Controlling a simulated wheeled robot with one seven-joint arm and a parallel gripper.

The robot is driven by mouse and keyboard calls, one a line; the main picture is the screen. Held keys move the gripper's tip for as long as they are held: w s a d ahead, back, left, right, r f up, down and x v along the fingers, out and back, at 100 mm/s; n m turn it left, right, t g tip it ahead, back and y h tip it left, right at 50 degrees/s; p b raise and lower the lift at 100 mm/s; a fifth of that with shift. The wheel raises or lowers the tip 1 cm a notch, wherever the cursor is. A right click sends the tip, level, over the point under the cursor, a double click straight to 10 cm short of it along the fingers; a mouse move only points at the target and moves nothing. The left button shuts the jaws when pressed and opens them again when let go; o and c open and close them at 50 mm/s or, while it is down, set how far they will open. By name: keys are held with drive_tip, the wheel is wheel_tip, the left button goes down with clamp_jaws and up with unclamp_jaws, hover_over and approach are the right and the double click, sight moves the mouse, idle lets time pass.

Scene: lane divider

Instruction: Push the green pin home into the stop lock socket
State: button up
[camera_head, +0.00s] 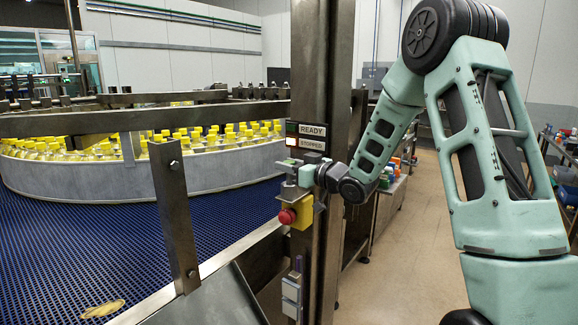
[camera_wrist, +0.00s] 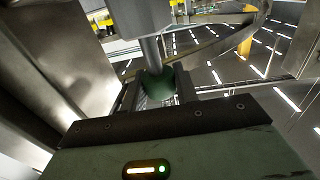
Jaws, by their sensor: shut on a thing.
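My gripper (camera_head: 291,168) is beside the steel post in the head view, level with a spot just below the READY and STOPPED signs. In the wrist view my gripper (camera_wrist: 158,94) is shut on the rounded head of the green pin (camera_wrist: 157,86). A bare grey shaft (camera_wrist: 152,53) runs from the green head to a wider grey cylindrical body (camera_wrist: 139,17), which looks like the socket. How deep the shaft sits in it is hidden. In the head view the pin is too small to make out clearly.
A yellow box with a red stop button (camera_head: 287,216) sits just below my gripper on the post (camera_head: 324,60). The lamp beside the STOPPED sign (camera_head: 312,143) is lit. A blue conveyor (camera_head: 80,240) with yellow-capped bottles and a steel rail lie to the left.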

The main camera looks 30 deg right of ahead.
drive_tip(key=shift+f+b, duration=0.9)
drive_tip(key=shift+f, duration=0.15)
drive_tip(key=o, duration=1)
drive_tip(key=shift+r, duration=0.1)
drive_tip(key=shift+o, duration=0.2)
drive_tip(key=b+v, duration=0.4)
drive_tip(key=v, duration=1.3)
drive_tip(key=shift+s, duration=0.2)
